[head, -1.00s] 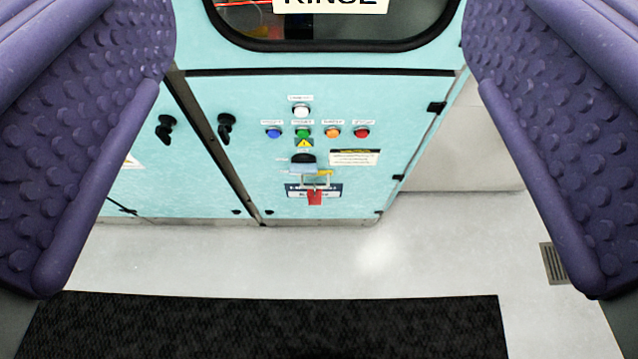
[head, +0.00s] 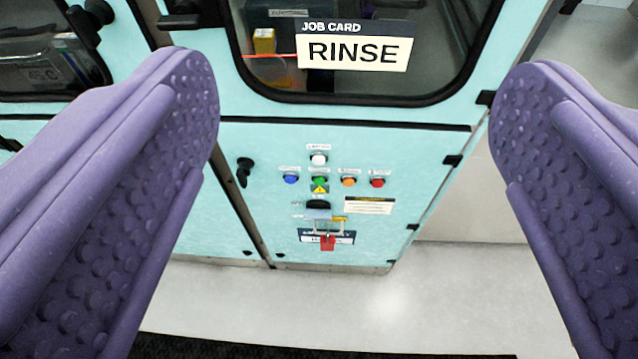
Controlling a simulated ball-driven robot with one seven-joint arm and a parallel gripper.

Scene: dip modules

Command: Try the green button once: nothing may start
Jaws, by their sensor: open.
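The green button (head: 319,181) is on a light turquoise cabinet door (head: 265,150), in a row between a blue button (head: 291,178) and an orange button (head: 348,180). A yellow warning triangle (head: 320,189) sits just below it. A red padlock-like tag (head: 327,243) hangs from a hasp under a black switch (head: 318,204). The small labels are too small to read. My gripper (head: 358,130) is open and empty, its two purple, studded fingers at the left and right of the picture. It is apart from the panel.
A red button (head: 377,182) and a white one (head: 318,159) are close to the green one. Above is a window with a job card (head: 354,52) reading RINSE. A black handle (head: 244,171) sticks out at left. Pale floor (head: 400,300) and a dark mat (head: 200,347) lie below.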

